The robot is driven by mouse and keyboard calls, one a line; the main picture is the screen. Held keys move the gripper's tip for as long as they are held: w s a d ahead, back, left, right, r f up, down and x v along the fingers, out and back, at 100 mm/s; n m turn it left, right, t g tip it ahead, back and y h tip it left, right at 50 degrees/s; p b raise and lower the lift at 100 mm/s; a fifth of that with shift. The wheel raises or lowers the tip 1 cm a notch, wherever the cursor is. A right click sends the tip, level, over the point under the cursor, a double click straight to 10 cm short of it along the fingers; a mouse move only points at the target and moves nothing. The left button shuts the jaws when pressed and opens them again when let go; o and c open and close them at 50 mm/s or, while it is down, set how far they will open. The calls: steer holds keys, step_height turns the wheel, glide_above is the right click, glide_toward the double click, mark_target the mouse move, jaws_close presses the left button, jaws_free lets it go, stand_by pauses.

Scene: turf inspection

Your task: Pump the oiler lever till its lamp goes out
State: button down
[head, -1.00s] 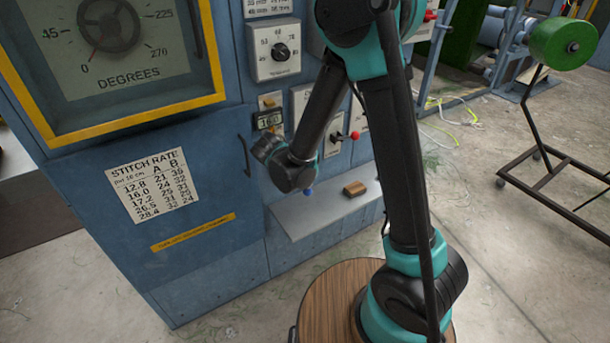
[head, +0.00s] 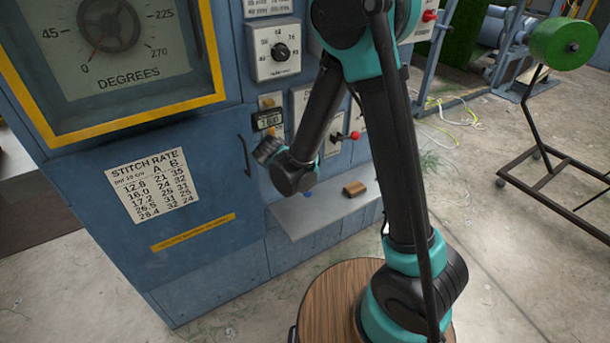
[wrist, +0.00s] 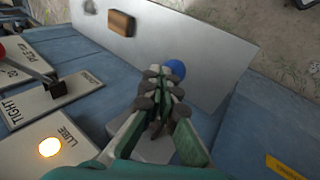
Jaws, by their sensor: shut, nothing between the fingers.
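The oiler's LUBE plate (wrist: 70,140) is at the lower left of the wrist view, and its round amber lamp (wrist: 49,147) is lit. A blue ball knob (wrist: 175,69), apparently the oiler lever's end, shows just past my fingertips; most of its lever is hidden behind the fingers. My gripper (wrist: 163,88) is shut and empty, right at the knob; I cannot tell whether it touches. In the head view the blue knob (head: 308,194) peeks out below my wrist, which hides the gripper's fingers and the LUBE plate.
A grey shelf (head: 310,215) juts from the blue cabinet below, with a wooden block (head: 355,188) on it. A red-knobbed lever (head: 355,135) is close to the right of my forearm. A yellow-framed dial (head: 110,45) is at left. Floor at right is open before a wheeled stand (head: 560,170).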

stand_by(0.4)
step_height(320, 180, up, 7)
steer(key=w+a, duration=0.1)
steer(key=w, duration=0.1)
steer(key=shift+w+a, duration=0.3)
steer(key=shift+a, duration=0.1)
stand_by(0.7)
steer(key=shift+w+a+r, duration=0.2)
steer(key=shift+w+r, duration=0.1)
steer(key=shift+r, duration=0.4)
steer(key=shift+w+a+r, duration=0.2)
steer(key=shift+w+r, duration=0.1)
steer(key=shift+r, duration=0.45)
steer(key=shift+w+a+r, duration=0.2)
steer(key=shift+w+r, duration=0.1)
steer(key=shift+r, duration=0.4)
steer(key=shift+d, duration=0.1)
steer(key=s+d+f+m+y, duration=0.2)
steer(key=s+d+m, duration=0.1)
steer(key=s+d, duration=0.6)
steer(key=s+d+f+m+y, duration=0.2)
steer(key=s+d, duration=0.8)
steer(key=d, duration=0.5)
steer(key=f+m, duration=0.1)
steer(key=m, duration=0.1)
steer(key=shift+s+f+m+g+y, duration=0.15)
steer(key=shift+m+g+y, duration=0.15)
steer(key=shift+g, duration=0.1)
